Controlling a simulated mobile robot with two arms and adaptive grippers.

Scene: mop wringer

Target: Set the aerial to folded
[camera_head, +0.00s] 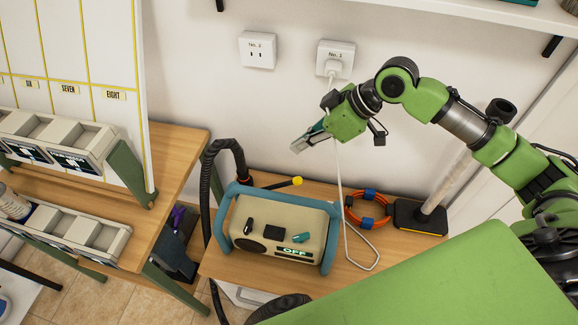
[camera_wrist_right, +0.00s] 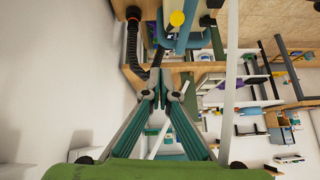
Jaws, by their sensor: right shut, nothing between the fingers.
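A beige radio (camera_head: 280,222) with a blue carrying frame and a display reading OFF stands on a low wooden table. A short black rod with a yellow tip (camera_head: 297,181), which looks like the aerial, shows just behind the radio's top edge. It points right and slightly up in the head view; its base is hard to make out. The yellow tip also shows at the top of the right wrist view (camera_wrist_right: 177,18). My right gripper (camera_head: 297,148) is shut and empty, in the air above and behind the yellow tip, apart from it. My left gripper is not in view.
A white cable (camera_head: 340,190) hangs from the wall socket (camera_head: 336,58) close beside my right gripper. A black hose (camera_head: 207,180) stands left of the radio. An orange cable coil (camera_head: 368,209) and a black-based post (camera_head: 420,217) are on its right. A shelf rack (camera_head: 60,140) is at left.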

